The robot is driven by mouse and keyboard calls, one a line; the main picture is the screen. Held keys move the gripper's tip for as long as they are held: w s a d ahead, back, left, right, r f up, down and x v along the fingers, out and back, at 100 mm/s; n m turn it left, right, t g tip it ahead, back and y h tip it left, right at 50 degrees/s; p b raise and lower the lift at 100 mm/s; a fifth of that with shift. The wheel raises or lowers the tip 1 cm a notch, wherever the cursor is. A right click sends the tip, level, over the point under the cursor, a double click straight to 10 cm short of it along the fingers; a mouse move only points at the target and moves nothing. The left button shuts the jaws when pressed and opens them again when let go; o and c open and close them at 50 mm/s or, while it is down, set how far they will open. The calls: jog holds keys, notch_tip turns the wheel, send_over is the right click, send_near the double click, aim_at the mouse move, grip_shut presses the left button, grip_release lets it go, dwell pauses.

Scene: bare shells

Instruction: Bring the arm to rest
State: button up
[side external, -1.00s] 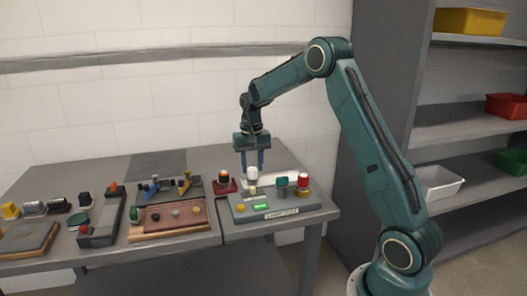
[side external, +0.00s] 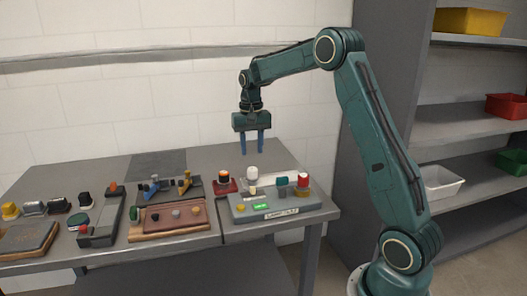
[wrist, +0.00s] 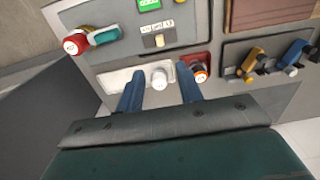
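My gripper (side external: 253,145) is in the air above the grey panel with the white bulb. Its two blue fingers point down, stand apart and hold nothing. In the wrist view the fingers of my gripper (wrist: 160,92) show a clear gap, and the white bulb (wrist: 159,76) shows between and beyond them.
The grey panel (side external: 238,211) carries a red-topped part (side external: 303,180), a teal part (side external: 282,184) and a green display (side external: 261,206). Other fixtures, including a reddish board (side external: 160,217), fill the table's left. Shelves with bins (side external: 440,183) stand right. The air around my gripper is clear.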

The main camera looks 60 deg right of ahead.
jog(key=s+a+r+n+t, duration=0.3)
jog(key=s+a+r+n, duration=0.1)
jog(key=s+a+r, duration=0.8)
jog(key=s+a+f+n+t, duration=0.1)
jog(key=s+a+n, duration=0.1)
jog(key=s+a, duration=0.3)
jog(key=s+a+f+n+t, duration=0.1)
jog(key=s+a, duration=0.4)
jog(key=s, duration=0.6)
jog(key=shift+a+f+n+t, duration=0.15)
jog(key=shift+f+n+t, duration=0.15)
jog(key=shift+f+n, duration=0.6)
jog(key=shift+r, duration=0.1)
dwell(0.4)
